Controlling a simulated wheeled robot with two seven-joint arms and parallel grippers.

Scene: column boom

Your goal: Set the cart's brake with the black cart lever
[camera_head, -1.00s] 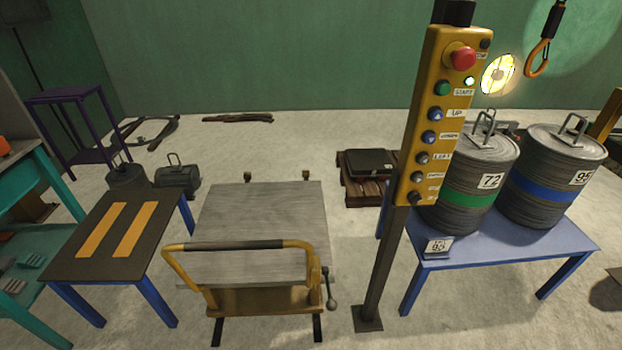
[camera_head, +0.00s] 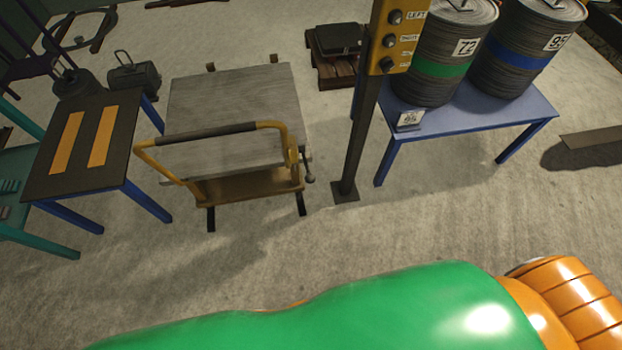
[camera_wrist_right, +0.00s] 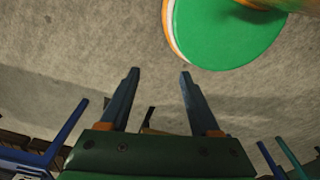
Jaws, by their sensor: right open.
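The cart (camera_head: 235,110) stands on the floor left of the middle in the head view, with a grey flat top and a yellow push handle (camera_head: 215,133) with a black grip. The black cart lever (camera_head: 309,172) with a round knob hangs at the cart's right side, below the handle's right end. My right gripper (camera_wrist_right: 158,72) is open and empty in the right wrist view, its two dark fingers apart over bare floor. It is well away from the lever. My left gripper is in neither view.
A yellow button panel (camera_head: 392,40) on a post stands just right of the lever. A blue table (camera_head: 480,120) with two weights is farther right. A dark table (camera_head: 45,165) with orange stripes stands left of the cart. The floor in front is clear.

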